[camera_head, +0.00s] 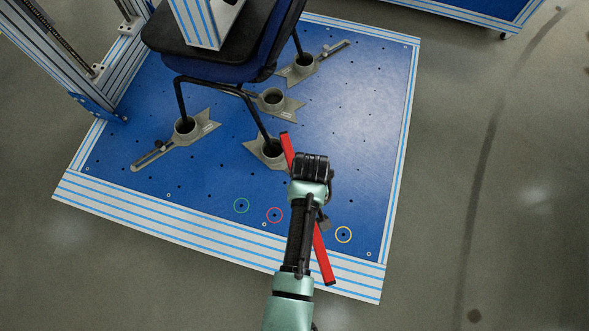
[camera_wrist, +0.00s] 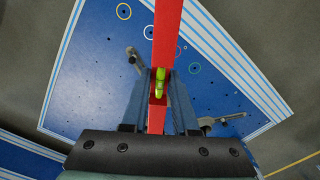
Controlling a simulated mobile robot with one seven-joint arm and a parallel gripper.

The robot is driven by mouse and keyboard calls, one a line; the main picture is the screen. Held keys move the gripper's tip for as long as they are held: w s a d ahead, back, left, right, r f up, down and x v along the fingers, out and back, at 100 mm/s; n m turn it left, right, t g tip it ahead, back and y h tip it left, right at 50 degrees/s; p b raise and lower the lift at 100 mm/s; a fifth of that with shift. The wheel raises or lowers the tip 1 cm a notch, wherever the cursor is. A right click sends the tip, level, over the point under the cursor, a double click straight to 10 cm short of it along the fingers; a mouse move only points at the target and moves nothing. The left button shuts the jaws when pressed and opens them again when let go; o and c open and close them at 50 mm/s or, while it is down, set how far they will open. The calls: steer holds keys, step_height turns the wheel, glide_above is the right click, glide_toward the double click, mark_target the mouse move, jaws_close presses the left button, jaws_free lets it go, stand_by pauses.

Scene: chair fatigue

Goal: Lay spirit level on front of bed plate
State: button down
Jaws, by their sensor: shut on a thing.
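The red spirit level (camera_head: 323,262) is long and narrow and lies slantwise across the front right of the blue bed plate (camera_head: 330,120). In the wrist view the level (camera_wrist: 167,30) runs up the picture, with its yellow-green vial between the fingers. My gripper (camera_wrist: 161,88) is shut on it near the vial. In the head view my wrist and arm cover the level's middle, and the fingertips are hidden. The level's near end reaches over the plate's striped front edge. It looks held above the plate; the height is hard to tell.
A chair (camera_head: 215,40) stands on the plate, its legs in grey foot clamps (camera_head: 185,128). The level's far end appears close to one clamp (camera_head: 265,152). Green (camera_head: 241,205), red (camera_head: 275,215) and yellow (camera_head: 343,234) rings mark holes along the front. An aluminium frame (camera_head: 75,55) stands left.

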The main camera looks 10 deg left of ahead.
steer(key=w+a+f+n+b, duration=0.1)
steer(key=a+f+n+b, duration=0.1)
steer(key=f+b, duration=1.3)
steer(key=w+a+f+n+b, duration=0.1)
steer(key=f+n+b, duration=0.4)
steer(key=f+b, duration=1.1)
steer(key=w+a+f+n+b, duration=0.1)
steer(key=a+f+n+b, duration=0.2)
steer(key=f+b, duration=1.3)
steer(key=shift+w+a+f+n, duration=0.1)
steer(key=shift+a+f+n, duration=0.25)
steer(key=shift+f+n, duration=0.35)
steer(key=shift+f, duration=0.1)
steer(key=c, duration=0.7)
jaws_free()
step_height(320, 180, up, 12)
steer(key=p, duration=0.8)
